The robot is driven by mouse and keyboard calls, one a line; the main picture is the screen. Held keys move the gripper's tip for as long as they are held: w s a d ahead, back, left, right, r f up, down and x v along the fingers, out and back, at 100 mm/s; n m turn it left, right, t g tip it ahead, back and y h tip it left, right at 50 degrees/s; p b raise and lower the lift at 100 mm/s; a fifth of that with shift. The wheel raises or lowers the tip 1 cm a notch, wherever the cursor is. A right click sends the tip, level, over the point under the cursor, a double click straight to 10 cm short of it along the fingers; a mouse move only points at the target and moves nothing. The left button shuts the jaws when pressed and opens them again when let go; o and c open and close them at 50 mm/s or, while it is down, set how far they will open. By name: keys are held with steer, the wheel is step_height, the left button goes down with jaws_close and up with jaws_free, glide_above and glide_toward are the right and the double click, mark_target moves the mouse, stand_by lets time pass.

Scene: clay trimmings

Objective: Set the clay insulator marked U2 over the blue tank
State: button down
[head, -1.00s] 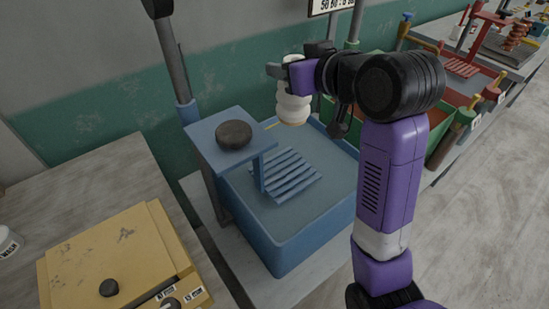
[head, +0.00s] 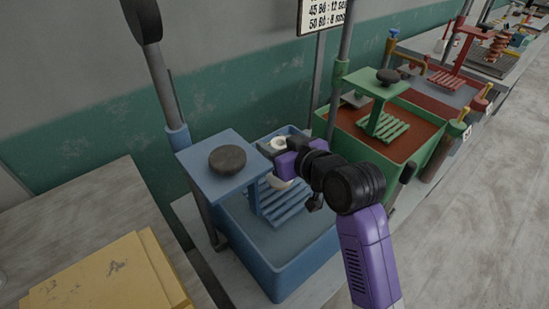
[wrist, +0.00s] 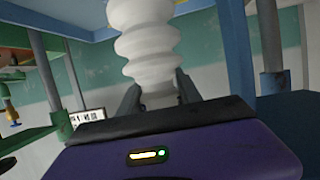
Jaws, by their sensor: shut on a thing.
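The clay insulator is a white ribbed piece; its round top (head: 278,143) shows above my gripper and its lower end just below it. It fills the upper middle of the wrist view (wrist: 147,45), upright or slightly tilted. My gripper (head: 284,160) is shut on it, with a dark finger on each side in the wrist view (wrist: 158,94). No U2 mark is readable. The blue tank (head: 282,277) is below, with a slatted blue rack (head: 283,208) inside. The insulator is over the back part of the tank, by the rack; its exact height is unclear.
A blue plate with a dark round knob (head: 228,160) overhangs the tank just left of my gripper. A green tank (head: 425,150) with its own rack stands to the right. A grey post (head: 340,75) stands behind.

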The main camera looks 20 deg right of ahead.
steer(key=shift+f, duration=2.15)
steer(key=shift+f, duration=0.2)
steer(key=c, duration=0.8)
jaws_free()
steer(key=shift+r, duration=0.15)
steer(key=v, duration=1.2)
steer(key=shift+b, duration=0.4)
